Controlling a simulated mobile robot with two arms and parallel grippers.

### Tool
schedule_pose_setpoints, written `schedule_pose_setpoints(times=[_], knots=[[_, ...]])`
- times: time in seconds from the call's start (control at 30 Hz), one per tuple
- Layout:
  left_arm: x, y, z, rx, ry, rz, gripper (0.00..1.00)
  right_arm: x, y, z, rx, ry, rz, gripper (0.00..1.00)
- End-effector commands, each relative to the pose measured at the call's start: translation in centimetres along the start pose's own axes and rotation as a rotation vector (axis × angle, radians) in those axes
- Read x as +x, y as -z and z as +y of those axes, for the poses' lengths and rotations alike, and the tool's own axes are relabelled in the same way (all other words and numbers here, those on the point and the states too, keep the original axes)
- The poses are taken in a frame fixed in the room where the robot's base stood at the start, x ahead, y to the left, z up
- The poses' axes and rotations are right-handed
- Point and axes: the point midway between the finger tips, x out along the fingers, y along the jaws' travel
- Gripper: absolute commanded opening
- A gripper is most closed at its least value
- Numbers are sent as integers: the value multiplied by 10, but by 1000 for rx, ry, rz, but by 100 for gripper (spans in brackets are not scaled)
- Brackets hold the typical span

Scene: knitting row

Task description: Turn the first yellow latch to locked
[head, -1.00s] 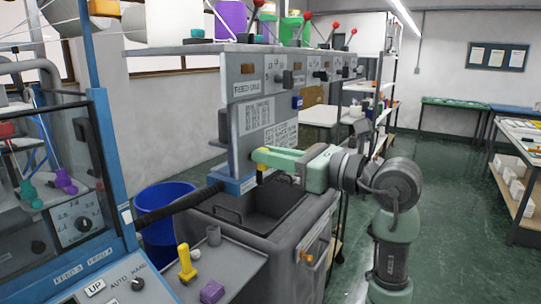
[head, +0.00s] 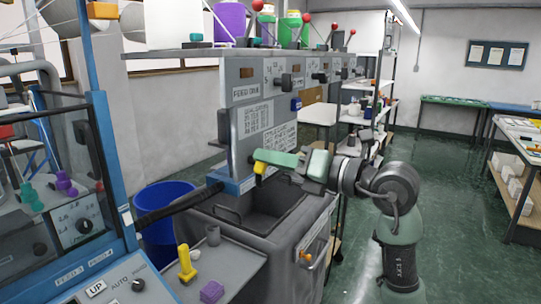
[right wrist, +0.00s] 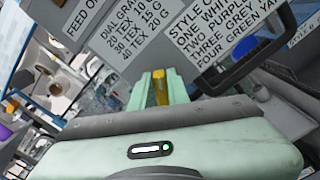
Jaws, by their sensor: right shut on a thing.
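The yellow latch (head: 260,168) is at the lower edge of the grey machine panel, just above the grey bin. In the head view only a small part shows below my right gripper's fingertips. My right gripper (head: 261,158) reaches in from the right with pale green fingers and is shut on the latch. In the right wrist view the yellow latch (right wrist: 160,88) stands between the two fingers (right wrist: 160,92). The fingers hide part of it, and I cannot read any locked mark. My left gripper is not in view.
A grey bin (head: 305,232) with an orange knob (head: 305,257) stands below the arm. A blue bucket (head: 160,240) is to its left. A shelf in front holds a yellow T-shaped piece (head: 186,262) and a purple block (head: 212,291). Green floor (head: 450,200) is open at the right.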

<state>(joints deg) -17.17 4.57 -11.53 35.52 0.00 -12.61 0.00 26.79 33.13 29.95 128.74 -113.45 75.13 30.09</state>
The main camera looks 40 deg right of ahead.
Motion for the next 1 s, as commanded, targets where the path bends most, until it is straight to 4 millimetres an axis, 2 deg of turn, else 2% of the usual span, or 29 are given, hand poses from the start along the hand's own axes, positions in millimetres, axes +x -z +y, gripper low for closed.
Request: schedule_pose_setpoints(times=[0.6, 1.0], knots=[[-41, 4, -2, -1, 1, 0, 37, 0, -1, -4, 585, 2, 1, 0], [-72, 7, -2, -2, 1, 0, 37, 0, 2, -8, 867, 2, -1, 0]])
